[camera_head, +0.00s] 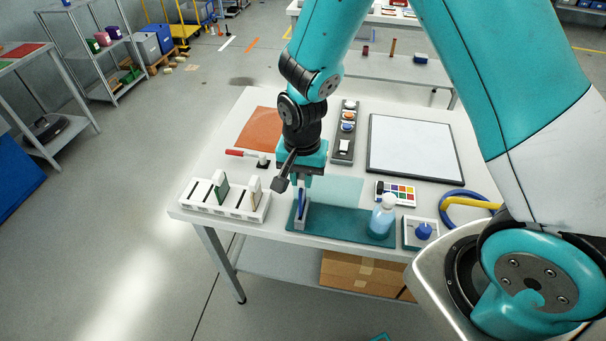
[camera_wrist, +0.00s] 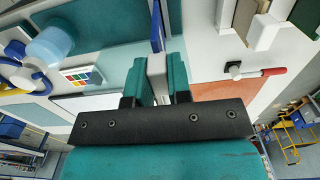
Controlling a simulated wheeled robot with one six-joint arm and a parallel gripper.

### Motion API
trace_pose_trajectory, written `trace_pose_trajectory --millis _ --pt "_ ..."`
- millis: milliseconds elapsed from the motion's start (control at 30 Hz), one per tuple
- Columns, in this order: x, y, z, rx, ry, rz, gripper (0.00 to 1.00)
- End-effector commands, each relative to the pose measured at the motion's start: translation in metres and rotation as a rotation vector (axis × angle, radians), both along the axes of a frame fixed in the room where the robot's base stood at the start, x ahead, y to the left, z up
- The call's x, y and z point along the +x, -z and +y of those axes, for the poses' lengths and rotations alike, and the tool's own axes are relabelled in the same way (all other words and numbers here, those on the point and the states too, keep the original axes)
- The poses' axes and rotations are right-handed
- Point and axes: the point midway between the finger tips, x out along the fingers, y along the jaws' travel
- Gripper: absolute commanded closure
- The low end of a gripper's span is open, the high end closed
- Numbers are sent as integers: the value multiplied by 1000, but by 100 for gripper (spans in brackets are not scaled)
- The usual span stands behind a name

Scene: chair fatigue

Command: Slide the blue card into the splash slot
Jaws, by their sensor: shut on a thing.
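The blue card (camera_head: 301,204) stands upright below my gripper (camera_head: 302,184), at the left end of the teal mat. My gripper is shut on the card. In the wrist view, the two teal fingers of my gripper (camera_wrist: 157,72) close on a grey piece in line with the blue card (camera_wrist: 157,25). A small grey part shows around the card's foot; I cannot tell whether it is a stand. A white slotted rack (camera_head: 231,210) lies to the left, apart from the card. A green card and a beige card stand in it, and other slots are empty. I see no readable slot label.
A red-handled tool (camera_head: 243,153) lies behind the rack. A whiteboard (camera_head: 412,145), a colour chart (camera_head: 396,192) and a blue knob box (camera_head: 421,234) are to the right. An orange sheet (camera_head: 257,128) lies behind.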

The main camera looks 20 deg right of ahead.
Motion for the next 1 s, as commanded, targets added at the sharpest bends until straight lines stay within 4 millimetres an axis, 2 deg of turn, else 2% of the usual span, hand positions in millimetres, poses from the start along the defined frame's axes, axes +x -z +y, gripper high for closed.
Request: trace_pose_trajectory --millis 333,1000 --pt "0 2 0 0 0 0 100" --pt "0 18 0 1 0 -1 100"
